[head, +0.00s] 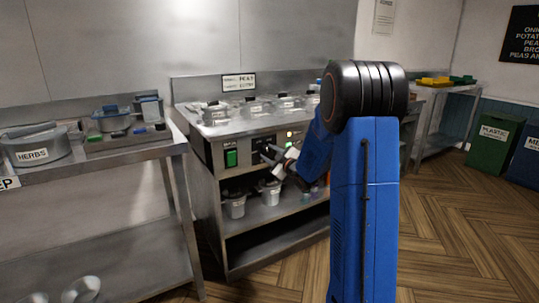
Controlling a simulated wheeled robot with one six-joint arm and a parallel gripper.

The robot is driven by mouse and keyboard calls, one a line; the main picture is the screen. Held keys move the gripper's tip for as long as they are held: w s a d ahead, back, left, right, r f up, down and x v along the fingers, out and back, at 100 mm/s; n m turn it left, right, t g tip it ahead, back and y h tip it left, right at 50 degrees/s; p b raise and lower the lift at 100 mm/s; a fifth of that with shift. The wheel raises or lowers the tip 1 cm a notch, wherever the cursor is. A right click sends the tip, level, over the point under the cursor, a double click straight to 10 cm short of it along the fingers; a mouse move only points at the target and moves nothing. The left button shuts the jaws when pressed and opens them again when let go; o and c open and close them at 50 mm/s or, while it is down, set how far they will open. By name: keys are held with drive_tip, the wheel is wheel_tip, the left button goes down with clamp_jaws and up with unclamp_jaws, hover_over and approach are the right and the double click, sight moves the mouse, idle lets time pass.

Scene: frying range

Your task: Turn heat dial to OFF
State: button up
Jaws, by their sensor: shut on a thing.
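The frying range (216,166) stands in the middle with a steel control panel on its front. My gripper (271,154) is at this panel, in front of a dark control plate (259,143), and its jaws are shut on the heat dial. The dial is small and mostly hidden by the fingers, so I cannot read its setting. A green switch (231,158) sits on the panel to the left of the gripper. Small lit indicators (290,134) show just right of and above the gripper. My blue arm covers the right part of the range.
Several lidded pans (252,106) sit on the range top, and pots (235,206) stand on the shelf below. A steel table (100,154) with a herbs pot (36,150) is at the left. A green bin (494,139) stands at the right. The wooden floor at the right is clear.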

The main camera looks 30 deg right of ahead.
drive_tip(key=n, duration=0.7)
drive_tip(key=shift+a, duration=0.1)
drive_tip(key=n, duration=0.3)
drive_tip(key=shift+n, duration=0.4)
drive_tip(key=shift+n+h, duration=0.3)
drive_tip(key=shift+n, duration=1.5)
drive_tip(key=shift+f, duration=0.1)
drive_tip(key=o, duration=1)
drive_tip(key=shift+o, duration=0.2)
drive_tip(key=shift+s, duration=0.1)
drive_tip(key=s, duration=1.7)
drive_tip(key=shift+r, duration=0.2)
